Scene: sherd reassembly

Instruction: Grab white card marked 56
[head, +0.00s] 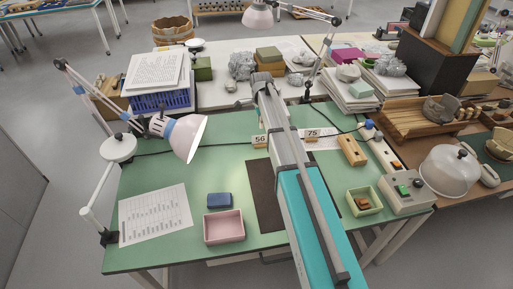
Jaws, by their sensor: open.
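The white card marked 56 (260,139) stands on the green table, toward its back and just left of my arm. Its number faces me. A second card, marked 75 (312,133), stands to the right of my arm. My arm crosses the middle of the head view from the bottom edge to the back of the table. I cannot make out my gripper's fingers in this view. The strip between the two cards is hidden behind the arm.
A pink tray (224,239), a blue box (219,200) and a printed sheet (155,214) lie at front left. A lamp (185,136) leans over the left side. A wooden block (352,150) and a control box (407,191) are at right. Clear green surface lies left of card 56.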

